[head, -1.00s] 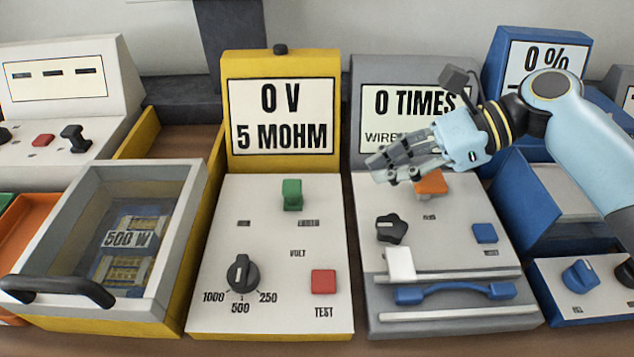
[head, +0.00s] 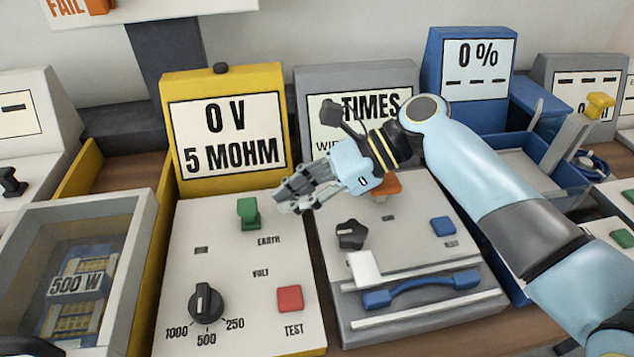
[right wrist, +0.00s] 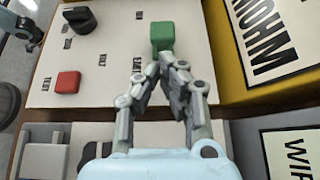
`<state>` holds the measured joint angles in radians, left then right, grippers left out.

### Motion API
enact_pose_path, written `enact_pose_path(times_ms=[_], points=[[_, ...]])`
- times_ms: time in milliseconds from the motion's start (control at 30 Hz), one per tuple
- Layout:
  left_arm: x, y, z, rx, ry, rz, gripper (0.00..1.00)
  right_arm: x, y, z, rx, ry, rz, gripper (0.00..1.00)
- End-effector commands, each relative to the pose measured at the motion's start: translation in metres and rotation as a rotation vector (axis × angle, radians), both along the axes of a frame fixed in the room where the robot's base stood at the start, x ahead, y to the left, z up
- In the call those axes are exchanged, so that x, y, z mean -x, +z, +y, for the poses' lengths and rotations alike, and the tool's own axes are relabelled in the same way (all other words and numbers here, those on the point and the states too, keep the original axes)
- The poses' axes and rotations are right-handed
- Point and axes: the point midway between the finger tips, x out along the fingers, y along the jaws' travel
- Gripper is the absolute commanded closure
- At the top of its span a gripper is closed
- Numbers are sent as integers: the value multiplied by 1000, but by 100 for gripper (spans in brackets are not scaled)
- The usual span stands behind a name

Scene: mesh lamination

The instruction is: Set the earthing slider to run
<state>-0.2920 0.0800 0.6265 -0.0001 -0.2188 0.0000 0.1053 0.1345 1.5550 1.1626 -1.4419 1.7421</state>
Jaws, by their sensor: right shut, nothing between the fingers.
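The earthing slider is a green knob (head: 248,213) on the sloped white panel of the yellow-framed tester (head: 180,290). It stands nearer the EARTH label (head: 268,240) than the small label on its left, which is too small to read surely. My right gripper (head: 280,205) is shut and empty, just right of the green knob. In the right wrist view the shut fingertips (right wrist: 161,62) are close to the green knob (right wrist: 162,37); I cannot tell whether they touch it. The tester's display (head: 228,135) reads 0 V, 5 MOHM. My left gripper does not show.
The same panel has a black dial (head: 206,303) and a red TEST button (head: 289,298). A grey unit (head: 425,308) with a blue handle (head: 420,287) stands right, under my right arm. A clear-lidded box (head: 75,278) stands left.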

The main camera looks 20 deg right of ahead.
Motion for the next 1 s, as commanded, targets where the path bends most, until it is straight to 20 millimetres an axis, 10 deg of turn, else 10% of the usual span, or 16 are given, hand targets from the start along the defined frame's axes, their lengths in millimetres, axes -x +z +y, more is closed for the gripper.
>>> enact_pose_path(times_ms=[633,1000], points=[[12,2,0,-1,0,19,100,-5,-10,23,-1,-1,1,100],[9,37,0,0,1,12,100,-17,-8,82,-1,0,0,100]])
